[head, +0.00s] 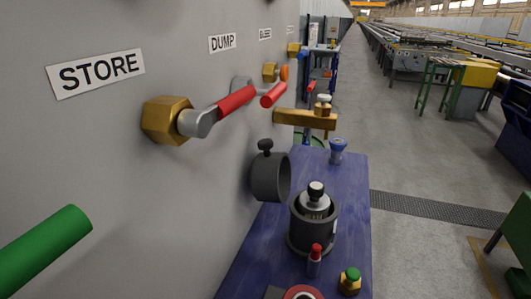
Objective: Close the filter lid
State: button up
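A dark grey round lid-like cup (271,178) with a small black knob (265,146) is at the grey wall, its round face turned to the right. I take it for the filter lid, standing open; how it is attached is hidden. Below and right of it, a dark cylindrical filter housing (314,232) stands on the blue table. My gripper is not in view.
The grey wall carries red-handled valves (237,103) and a green handle (45,250). A red-capped bottle (314,261), a green-topped brass part (349,281) and a blue part (337,151) stand on the blue table (350,200). Open floor lies to the right.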

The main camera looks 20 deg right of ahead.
aim_at(270, 174)
jog(key=i+z, duration=0.15)
jog(key=z, duration=0.2)
jog(key=i+l+z, duration=0.1)
jog(key=z, duration=0.2)
jog(key=i+z, duration=0.2)
jog(key=z, duration=0.15)
